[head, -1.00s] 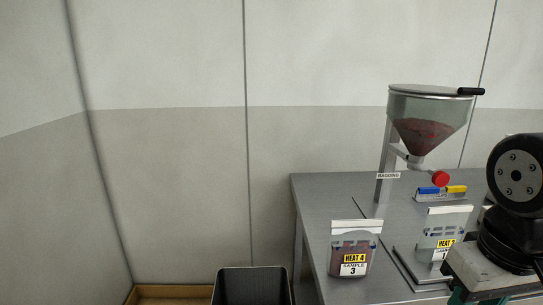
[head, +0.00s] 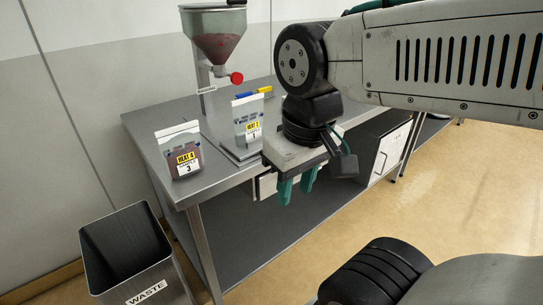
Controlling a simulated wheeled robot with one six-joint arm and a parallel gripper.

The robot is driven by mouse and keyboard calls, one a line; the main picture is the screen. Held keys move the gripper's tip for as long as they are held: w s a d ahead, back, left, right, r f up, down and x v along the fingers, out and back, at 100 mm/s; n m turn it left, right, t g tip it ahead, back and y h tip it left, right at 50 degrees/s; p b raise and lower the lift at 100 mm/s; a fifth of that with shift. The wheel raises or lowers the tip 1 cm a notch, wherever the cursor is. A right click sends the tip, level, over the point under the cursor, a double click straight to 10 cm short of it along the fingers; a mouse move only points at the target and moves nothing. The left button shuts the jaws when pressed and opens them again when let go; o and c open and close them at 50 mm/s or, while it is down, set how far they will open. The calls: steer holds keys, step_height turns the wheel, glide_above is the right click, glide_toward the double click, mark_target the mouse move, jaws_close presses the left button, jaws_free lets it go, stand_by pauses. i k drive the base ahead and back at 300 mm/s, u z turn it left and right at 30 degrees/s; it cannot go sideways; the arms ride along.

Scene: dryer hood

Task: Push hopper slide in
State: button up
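The hopper (head: 218,38) is a clear funnel with dark reddish material in it, on a grey post at the back left of the metal bench. The red knob (head: 236,78) of its slide sticks out to the right below the funnel; how far the slide is out is too small to tell. My gripper (head: 296,188) hangs in front of the bench's front edge, pointing down, to the right of and nearer than the hopper. Its two green fingers are apart with nothing between them. It is well away from the knob.
A bag labelled sample 3 (head: 180,152) stands at the bench's left front. Another bag (head: 249,122) stands on a flat plate behind my gripper. Blue and yellow clips (head: 252,94) lie near the hopper. A waste bin (head: 128,250) stands on the floor at left.

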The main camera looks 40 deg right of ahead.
mark_target(253, 148)
steer(key=z, duration=0.6)
steer(key=i, duration=0.6)
steer(key=z, duration=0.2)
steer(key=k, duration=0.2)
steer(key=u, duration=1.3)
